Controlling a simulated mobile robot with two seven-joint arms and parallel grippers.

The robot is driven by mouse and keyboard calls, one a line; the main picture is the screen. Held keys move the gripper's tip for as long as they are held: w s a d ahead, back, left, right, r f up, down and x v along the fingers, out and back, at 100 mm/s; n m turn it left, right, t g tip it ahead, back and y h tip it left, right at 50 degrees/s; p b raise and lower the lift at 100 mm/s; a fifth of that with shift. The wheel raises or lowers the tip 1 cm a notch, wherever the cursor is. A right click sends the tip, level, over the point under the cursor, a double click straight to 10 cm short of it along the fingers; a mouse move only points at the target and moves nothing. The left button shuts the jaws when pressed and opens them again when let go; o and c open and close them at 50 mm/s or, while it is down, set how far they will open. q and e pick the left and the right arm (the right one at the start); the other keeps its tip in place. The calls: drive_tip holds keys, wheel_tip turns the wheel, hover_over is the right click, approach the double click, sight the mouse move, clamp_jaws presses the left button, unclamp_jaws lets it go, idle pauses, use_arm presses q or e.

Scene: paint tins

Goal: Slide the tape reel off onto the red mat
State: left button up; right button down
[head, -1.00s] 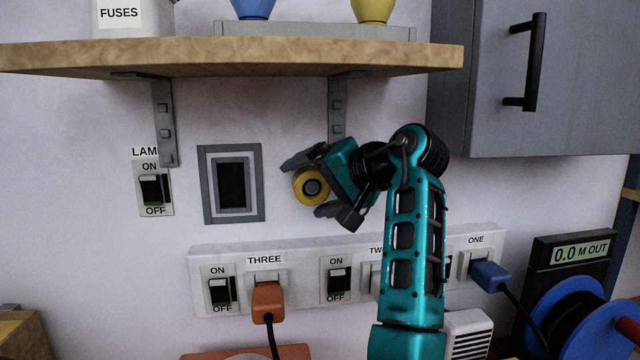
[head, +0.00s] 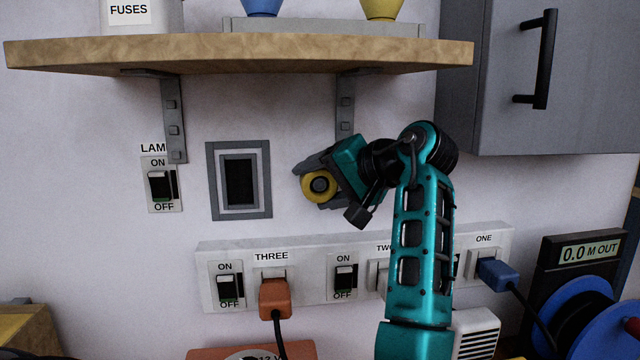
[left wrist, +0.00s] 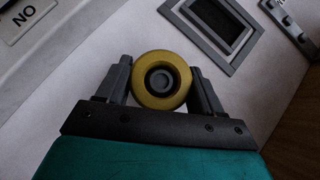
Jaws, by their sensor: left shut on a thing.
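The tape reel (head: 306,188), a yellow ring around a dark round core (head: 319,186), is in front of the white wall, below the shelf. In the left wrist view the yellow reel (left wrist: 139,80) sits between the two fingers, with the dark core (left wrist: 161,79) in its middle. My left gripper (head: 322,190) is shut on the reel, one finger on each side. What the core is fixed to behind the reel is hidden. I do not see the red mat for certain. My right gripper is not in view.
A wooden shelf (head: 230,55) hangs above my left gripper. A socket strip (head: 315,285) with switches and plugs runs below it. A grey framed panel (head: 266,180) is on the wall to the left. A grey cabinet (head: 490,90) is at upper right.

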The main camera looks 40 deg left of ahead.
sight(325, 192)
use_arm(q)
drive_tip(key=shift+c, duration=1.1)
drive_tip(key=shift+s+d, duration=0.1)
drive_tip(key=shift+d, duration=0.05)
drive_tip(key=shift+s+d, duration=0.65)
drive_tip(key=shift+d, duration=0.2)
drive_tip(key=shift+s+d, duration=0.65)
drive_tip(key=shift+d, duration=0.15)
drive_tip(key=shift+s+d+f, duration=0.1)
drive_tip(key=shift+s+d, duration=0.55)
drive_tip(key=shift+d, duration=0.2)
drive_tip(key=shift+s+d, duration=0.6)
drive_tip(key=shift+d, duration=0.25)
